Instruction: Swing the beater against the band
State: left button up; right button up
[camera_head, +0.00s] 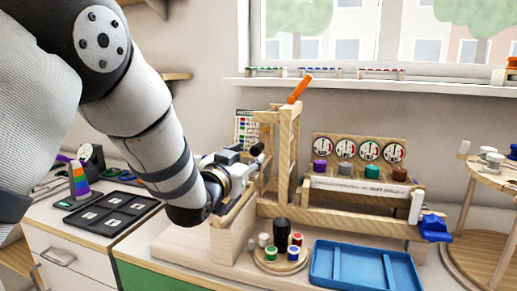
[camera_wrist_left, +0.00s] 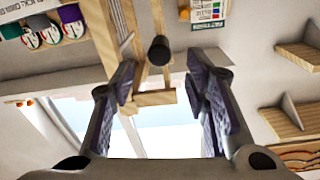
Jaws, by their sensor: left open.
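A wooden frame (camera_head: 289,140) stands on the bench, with an orange handle (camera_head: 300,88) tilted at its top. A black cylindrical knob, perhaps part of the beater, shows in the left wrist view (camera_wrist_left: 160,49) ahead of and between my fingers, against the wooden posts. My left gripper (camera_head: 256,158) is at the left side of the frame; in the left wrist view (camera_wrist_left: 160,72) its two fingers are apart with nothing gripped. I cannot tell whether they touch the knob. I cannot make out the band for certain. My right gripper is not in view.
A blue tray (camera_head: 318,276) and a round stand with coloured spools (camera_head: 280,262) are in front. Four-dial board (camera_head: 360,148) stands behind. A black tray (camera_head: 75,219) lies left, a round wooden table (camera_head: 490,176) stands right. My left arm covers much of the left side.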

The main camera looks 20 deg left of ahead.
aim_at(254, 155)
pick_arm(q)
jog(key=w, duration=0.4)
jog(key=w+f, duration=0.1)
jog(key=w, duration=0.1)
jog(key=shift+w+d+b, duration=0.1)
jog(key=shift+d+b, duration=0.15)
jog(key=shift+b, duration=0.15)
jog(key=shift+w+r, duration=0.3)
jog(key=shift+w, duration=0.3)
grip_shut()
